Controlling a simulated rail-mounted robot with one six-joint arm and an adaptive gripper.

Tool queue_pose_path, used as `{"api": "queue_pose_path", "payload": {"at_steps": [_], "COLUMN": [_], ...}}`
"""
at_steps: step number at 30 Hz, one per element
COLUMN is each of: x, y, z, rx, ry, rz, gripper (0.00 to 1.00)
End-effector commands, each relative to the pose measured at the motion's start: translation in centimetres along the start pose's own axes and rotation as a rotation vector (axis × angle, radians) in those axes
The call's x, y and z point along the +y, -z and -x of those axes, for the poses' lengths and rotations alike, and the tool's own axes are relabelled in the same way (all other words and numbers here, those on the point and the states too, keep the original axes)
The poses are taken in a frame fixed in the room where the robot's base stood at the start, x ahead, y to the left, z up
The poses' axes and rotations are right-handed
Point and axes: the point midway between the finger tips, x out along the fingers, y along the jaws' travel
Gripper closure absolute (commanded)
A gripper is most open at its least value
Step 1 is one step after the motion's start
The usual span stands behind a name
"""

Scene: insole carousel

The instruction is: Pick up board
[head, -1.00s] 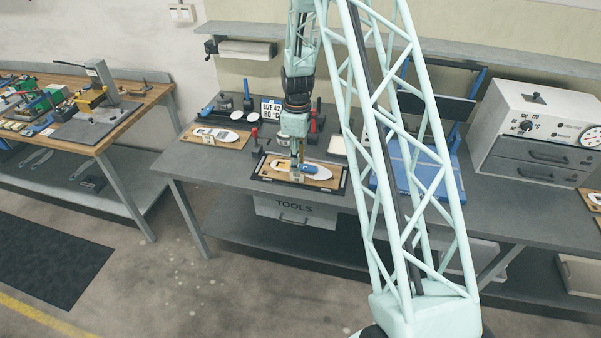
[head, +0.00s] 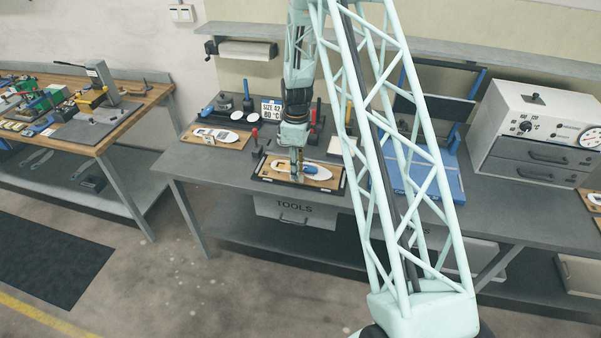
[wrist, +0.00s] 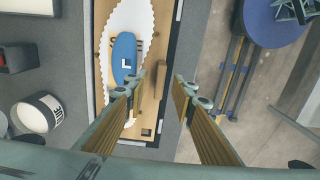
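A wooden board (head: 272,173) lies in a black-rimmed tray (head: 300,187) near the front edge of the grey bench. It bears a white insole with a serrated edge (wrist: 145,17) and a blue pad marked L (wrist: 124,58). In the wrist view the board (wrist: 103,45) runs up the picture, with a small upright wooden block (wrist: 161,90) at its right side. My gripper (head: 297,178) is over the board, pointing down. In the wrist view my gripper (wrist: 160,86) is open, its fingers on either side of the block, apart from it. Finger height above the board is unclear.
A second board with an insole (head: 216,136) lies to the left. A red-handled tool (head: 255,138) stands close by. A white glue pot (wrist: 40,113) is left of the tray in the wrist view. A blue press (head: 415,170) and an oven (head: 540,125) stand right.

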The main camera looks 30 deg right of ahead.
Motion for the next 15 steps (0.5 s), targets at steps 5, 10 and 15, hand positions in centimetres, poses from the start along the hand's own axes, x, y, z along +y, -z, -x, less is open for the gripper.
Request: {"api": "queue_pose_path", "payload": {"at_steps": [5, 10, 15], "x": [0.0, 0.0, 0.0], "y": [0.0, 0.0, 0.0], "z": [-1.4, -2.1, -2.1], "rx": [0.000, 0.000, 0.000], "ry": [0.001, 0.000, 0.000], "rz": [0.000, 0.000, 0.000], "gripper": [0.76, 0.76, 0.76]}}
